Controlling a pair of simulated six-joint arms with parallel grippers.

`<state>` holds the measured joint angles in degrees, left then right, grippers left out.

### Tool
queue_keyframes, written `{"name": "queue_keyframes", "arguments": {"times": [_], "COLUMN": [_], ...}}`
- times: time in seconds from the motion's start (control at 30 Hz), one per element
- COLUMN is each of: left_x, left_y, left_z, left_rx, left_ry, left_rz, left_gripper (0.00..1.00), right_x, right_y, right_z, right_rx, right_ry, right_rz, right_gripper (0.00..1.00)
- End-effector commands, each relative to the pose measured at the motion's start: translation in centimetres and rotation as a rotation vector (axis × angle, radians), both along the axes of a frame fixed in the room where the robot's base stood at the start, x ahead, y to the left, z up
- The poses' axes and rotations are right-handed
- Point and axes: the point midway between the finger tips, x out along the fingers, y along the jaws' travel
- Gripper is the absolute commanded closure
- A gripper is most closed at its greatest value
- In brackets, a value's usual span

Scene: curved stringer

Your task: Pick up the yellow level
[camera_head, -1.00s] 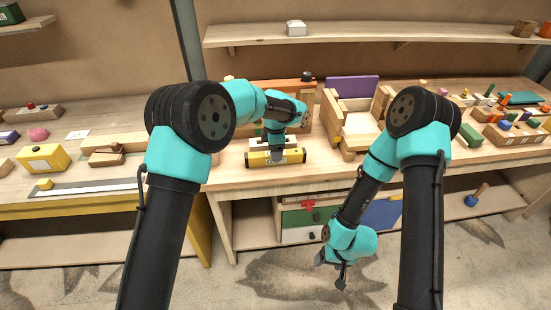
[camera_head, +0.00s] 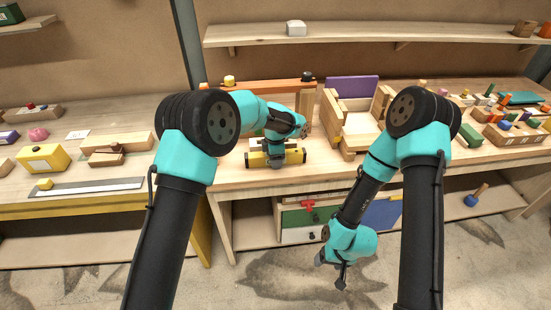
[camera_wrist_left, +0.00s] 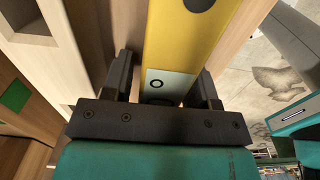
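The yellow level (camera_head: 294,156) lies on the workbench near its front edge, left of the wooden chair-like frame. It also shows in the left wrist view (camera_wrist_left: 185,40), with a pale label and a black circle. My left gripper (camera_head: 276,162) points down at the middle of the level and covers part of it. In the left wrist view my left gripper (camera_wrist_left: 165,85) is open, its fingers on either side of the level. A gap shows at the left finger; the right finger is close to the level's side. My right gripper (camera_head: 340,279) hangs in front of the bench, away from the level.
The wooden frame with a purple back (camera_head: 351,87) stands right of the level. An orange-topped wooden piece (camera_head: 265,86) stands behind it. A yellow block (camera_head: 43,158) and a long metal strip (camera_head: 98,187) lie on the left bench. Small blocks crowd the right side.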

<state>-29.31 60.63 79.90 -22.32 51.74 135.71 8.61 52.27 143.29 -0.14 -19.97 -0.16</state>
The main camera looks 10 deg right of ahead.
Motion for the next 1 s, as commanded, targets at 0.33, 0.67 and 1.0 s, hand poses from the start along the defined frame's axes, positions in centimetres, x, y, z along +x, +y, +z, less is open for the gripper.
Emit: {"name": "queue_keyframes", "arguments": {"times": [0.33,0.67,1.0], "left_x": [0.0,0.0,0.0], "left_y": [0.0,0.0,0.0], "left_z": [0.0,0.1,1.7], "left_rx": [0.0,0.0,0.0], "left_ry": [0.0,-0.001,-0.002], "left_rz": [0.0,0.0,0.0], "left_gripper": [0.8,0.94,0.94], "right_x": [0.0,0.0,0.0], "right_y": [0.0,0.0,0.0], "right_z": [0.0,0.0,0.0], "right_rx": [0.0,0.0,0.0], "right_ry": [0.0,0.0,0.0], "right_rz": [0.0,0.0,0.0], "right_gripper": [0.3,0.3,0.3]}}
